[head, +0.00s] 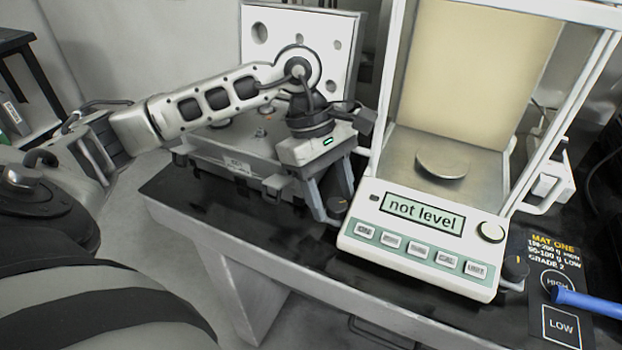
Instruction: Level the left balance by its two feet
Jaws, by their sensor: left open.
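The left balance (420,258) stands on the dark table top, its display (421,211) reading "not level". Its left foot, a dark knob with an orange mark (338,206), shows beside the front left corner. Its right foot (515,268), a similar dark knob, shows at the front right corner. My left gripper (328,212) points down at the left foot, with its fingers apart around or just beside the knob; I cannot tell whether they touch it. A pan (442,164) sits empty inside the glass shield. My right gripper is not in view.
A grey case (225,150) with small metal pieces and a white holed panel (290,35) stands behind my left arm. A black mat (545,310) marked HIGH and LOW lies right of the balance, with a blue bar (590,303) across its edge.

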